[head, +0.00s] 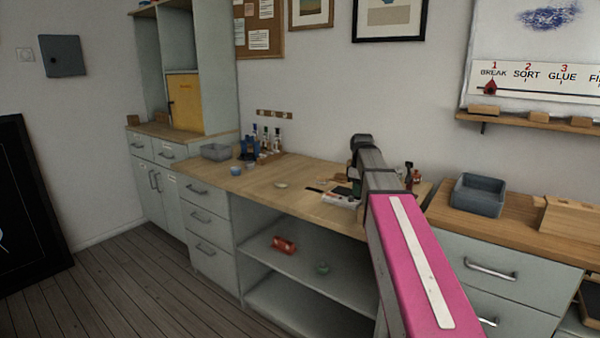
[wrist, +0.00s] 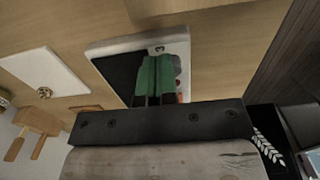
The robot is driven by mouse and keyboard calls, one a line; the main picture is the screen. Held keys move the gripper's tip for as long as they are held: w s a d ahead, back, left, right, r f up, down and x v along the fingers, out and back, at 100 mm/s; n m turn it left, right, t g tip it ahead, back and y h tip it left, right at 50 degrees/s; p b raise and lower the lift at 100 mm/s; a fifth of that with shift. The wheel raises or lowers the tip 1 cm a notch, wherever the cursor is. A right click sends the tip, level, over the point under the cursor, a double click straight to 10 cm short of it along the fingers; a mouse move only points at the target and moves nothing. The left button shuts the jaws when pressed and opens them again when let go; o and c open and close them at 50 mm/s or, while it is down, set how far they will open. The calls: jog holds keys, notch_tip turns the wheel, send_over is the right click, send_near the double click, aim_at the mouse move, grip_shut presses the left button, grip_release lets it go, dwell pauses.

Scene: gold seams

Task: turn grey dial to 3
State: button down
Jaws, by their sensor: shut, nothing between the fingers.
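A white device with a dark panel (wrist: 122,72) lies on the wooden worktop in the wrist view. A printed 3 (wrist: 157,48) shows at its edge, just beyond my fingertips. My gripper (wrist: 161,75) has green fingers, shut together with nothing between them, over the device. A small greyish rounded part (wrist: 178,63) shows beside the fingers; I cannot tell if it is the grey dial. The fingers hide part of the device, and any pointer setting is hidden. In the head view the white device (head: 340,200) sits on the worktop, partly behind my arm.
On the worktop (head: 285,198), bottles (head: 265,140) and a grey tray (head: 215,152) stand at the left. A blue-grey bin (head: 478,195) stands on the right counter. In the wrist view a wooden mallet (wrist: 38,125) lies at lower left. The worktop left of the device is mostly clear.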

aim_at(356, 206)
jog(key=shift+s+f, duration=0.15)
jog(key=shift+f, duration=0.35)
jog(key=shift+s+f, duration=0.15)
jog(key=shift+f, duration=0.35)
jog(key=shift+s+a, duration=0.2)
jog(key=shift+s, duration=0.35)
jog(key=shift+s+a+f, duration=0.1)
jog(key=shift+s+a, duration=0.05)
jog(key=shift+s, duration=0.05)
jog(key=shift+s+a, duration=0.4)
jog(key=shift+s, duration=0.15)
jog(key=shift+s+d, duration=0.1)
jog(key=shift+d, duration=0.05)
dwell(0.4)
jog(key=shift+w+d+r, duration=0.1)
jog(key=shift+w+r, duration=0.1)
jog(key=shift+r, duration=0.85)
jog(key=shift+w+d+r, duration=0.1)
jog(key=shift+w+r, duration=0.1)
jog(key=shift+r, duration=0.85)
jog(key=shift+w+d+r, duration=0.1)
jog(key=shift+w+r, duration=0.1)
jog(key=shift+r, duration=0.85)
